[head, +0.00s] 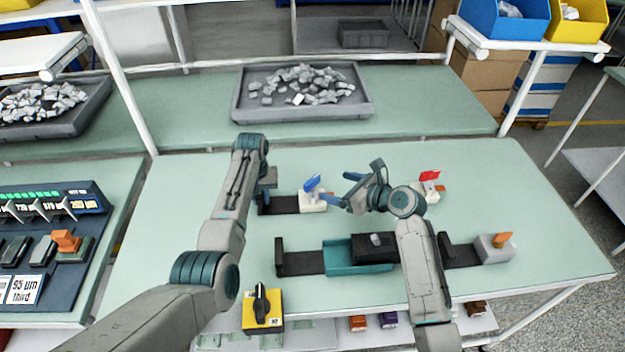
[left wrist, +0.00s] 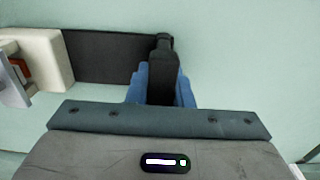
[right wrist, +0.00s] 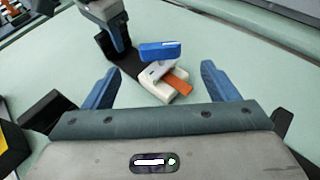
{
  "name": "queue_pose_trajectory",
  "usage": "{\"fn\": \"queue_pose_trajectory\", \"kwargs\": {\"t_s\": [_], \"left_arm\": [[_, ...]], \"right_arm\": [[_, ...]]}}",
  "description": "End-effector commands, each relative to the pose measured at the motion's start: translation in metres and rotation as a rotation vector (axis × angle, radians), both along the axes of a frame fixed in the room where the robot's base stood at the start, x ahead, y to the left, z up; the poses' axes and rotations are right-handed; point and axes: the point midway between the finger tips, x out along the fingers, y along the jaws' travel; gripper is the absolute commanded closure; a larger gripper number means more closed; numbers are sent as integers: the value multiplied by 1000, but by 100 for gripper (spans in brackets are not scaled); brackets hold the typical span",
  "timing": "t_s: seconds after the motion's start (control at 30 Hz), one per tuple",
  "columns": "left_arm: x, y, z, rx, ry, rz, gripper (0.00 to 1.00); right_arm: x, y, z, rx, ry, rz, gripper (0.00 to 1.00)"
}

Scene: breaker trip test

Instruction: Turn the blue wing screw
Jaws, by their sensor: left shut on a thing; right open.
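The blue wing screw (head: 312,183) stands on a white block (head: 313,203) at the right end of a black base (head: 284,205). The right wrist view shows the screw (right wrist: 160,50) above the white block (right wrist: 165,88), which has an orange tab. My left gripper (head: 266,188) is shut on the black upright post (left wrist: 163,72) at the base's other end. My right gripper (head: 343,189) is open, just right of the screw. In the right wrist view the screw lies ahead, between its blue fingers (right wrist: 160,70), apparently without contact.
A red-screw fixture (head: 429,180) stands behind my right gripper. An orange-screw fixture (head: 497,246) and a teal tray (head: 345,268) holding a black block are nearer the front. A yellow box with a black knob (head: 262,308) is at the front edge.

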Motion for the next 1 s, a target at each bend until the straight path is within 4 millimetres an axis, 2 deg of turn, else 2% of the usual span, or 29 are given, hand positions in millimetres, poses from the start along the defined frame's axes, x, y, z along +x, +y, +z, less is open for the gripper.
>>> {"fn": "queue_pose_trajectory", "kwargs": {"t_s": [0.3,0.5,0.7,0.97,1.0], "left_arm": [[1,0,1,-1,-2,0,100],[1,0,1,-1,-2,0,100],[1,0,1,-1,-2,0,100],[0,0,1,-1,-1,0,100],[0,0,1,-1,-1,0,100]], "right_arm": [[43,42,-24,0,1,3,19],[62,60,-35,-3,0,3,19],[69,67,-39,-3,-1,3,19],[70,67,-40,-4,-1,4,19],[69,67,-40,-4,-1,4,27]]}}
